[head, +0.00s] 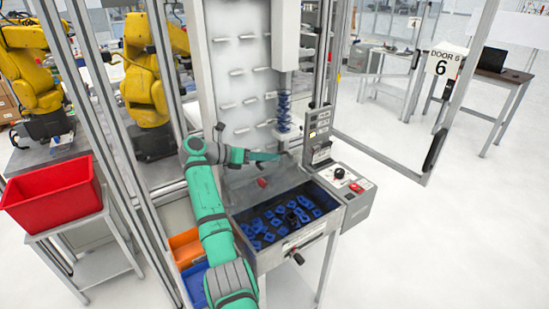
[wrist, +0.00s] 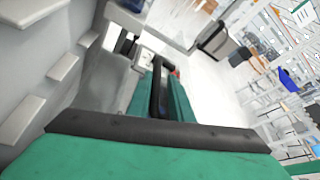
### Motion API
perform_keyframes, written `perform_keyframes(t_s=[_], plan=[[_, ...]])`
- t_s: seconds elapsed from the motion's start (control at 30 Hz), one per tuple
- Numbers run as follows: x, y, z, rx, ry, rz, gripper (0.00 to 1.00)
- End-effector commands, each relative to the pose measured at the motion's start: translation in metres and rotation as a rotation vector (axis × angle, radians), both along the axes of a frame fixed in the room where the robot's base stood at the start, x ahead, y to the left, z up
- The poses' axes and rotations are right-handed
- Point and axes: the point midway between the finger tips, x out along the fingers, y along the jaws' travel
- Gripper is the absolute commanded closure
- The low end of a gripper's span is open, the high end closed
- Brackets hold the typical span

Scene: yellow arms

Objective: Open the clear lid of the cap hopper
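The cap hopper (head: 236,214) is a grey metal bin holding many blue caps (head: 268,226), below and in front of the pegged panel. The clear lid is hard to make out; the caps look dimmed, and I cannot tell its outline or angle for sure. A small dark knob-like part (head: 292,204) shows over the caps. My gripper (head: 272,157) is above and behind the hopper, apart from it, pointing right toward the blue stack's post.
A control box (head: 340,182) with a black knob and red button stands right of the hopper. A vertical stack of blue caps (head: 283,113) is just beyond my gripper. Orange (head: 186,248) and blue bins sit left. Frame posts and a pegged panel (head: 238,75) bound the space.

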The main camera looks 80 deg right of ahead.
Motion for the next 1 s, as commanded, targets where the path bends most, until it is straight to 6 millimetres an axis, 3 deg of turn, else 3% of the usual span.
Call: perform_keyframes(t_s=[0.4, 1.0], plan=[[0.051, 0.041, 0.026, -0.003, 0.000, -0.003, 0.81], [0.062, 0.050, 0.029, -0.001, 0.001, -0.003, 0.81]])
